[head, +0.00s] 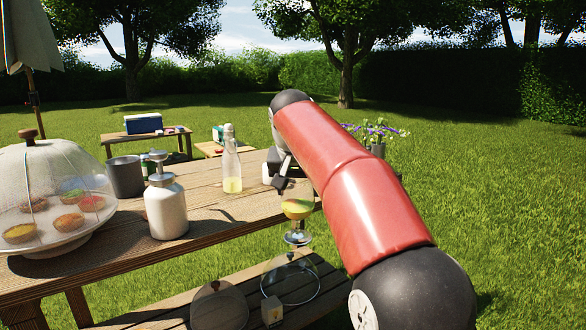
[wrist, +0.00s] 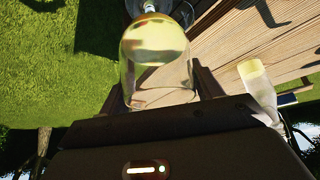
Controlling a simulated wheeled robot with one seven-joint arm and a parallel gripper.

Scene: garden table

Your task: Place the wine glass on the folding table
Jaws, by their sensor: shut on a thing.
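The wine glass (head: 297,208) holds yellow-green liquid and is upright in the head view. My gripper (head: 282,184) is shut on its bowl. The foot shows just past the large wooden table's near right edge, with grass behind it. In the wrist view the clear bowl (wrist: 156,62) lies between my two fingers, with grass on one side and planks on the other. The large wooden table (head: 215,208) is in front of me. A smaller wooden table (head: 172,133) stands behind on the lawn. I cannot tell which is the folding table.
A blue cooler (head: 143,123) sits on the back table. A bench (head: 190,300) with lids lies below. Flowers (head: 376,132) stand behind my arm.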

